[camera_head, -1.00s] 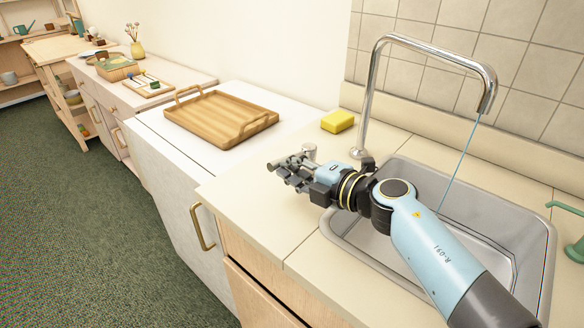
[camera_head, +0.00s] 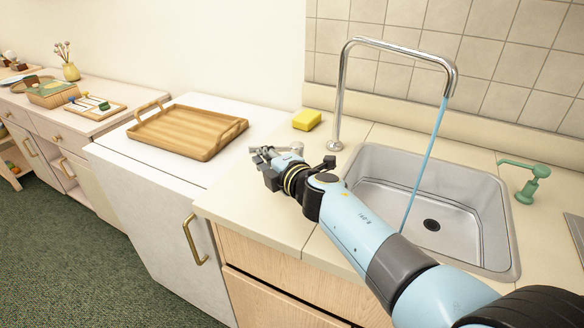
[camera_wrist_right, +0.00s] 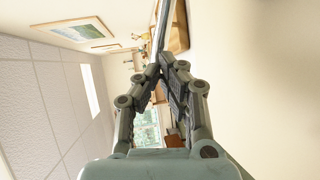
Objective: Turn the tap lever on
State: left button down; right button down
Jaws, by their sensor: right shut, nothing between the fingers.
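The chrome tap (camera_head: 343,92) rises behind the sink (camera_head: 508,215), its spout curving out over the basin. A blue stream of water (camera_head: 425,160) runs from the spout into the basin. My right gripper (camera_head: 262,152) is shut and empty over the counter, left of the tap's foot. A small chrome piece (camera_head: 297,146) shows just behind the gripper; it looks like part of the tap lever, and the gripper hides the rest. I cannot tell whether they touch. In the right wrist view the closed fingertips (camera_wrist_right: 160,66) meet, with a grey metal rod (camera_wrist_right: 160,32) beyond them. My left gripper is out of view.
A yellow sponge (camera_head: 307,119) lies behind the gripper near the wall. A wooden tray (camera_head: 190,132) sits on the white cabinet to the left. A green soap dispenser (camera_head: 528,185) stands right of the sink. The counter in front of the gripper (camera_head: 255,205) is clear.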

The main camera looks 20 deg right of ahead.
jog(key=shift+w+a, duration=0.15)
jog(key=shift+w, duration=0.4)
jog(key=shift+w+a, duration=0.1)
jog(key=shift+w, duration=0.3)
jog(key=shift+w+r, duration=0.1)
jog(key=shift+w, duration=0.05)
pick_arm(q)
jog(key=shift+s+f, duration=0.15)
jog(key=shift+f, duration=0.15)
pick_arm(e)
jog(key=shift+w+r, duration=0.2)
jog(key=shift+w, duration=0.05)
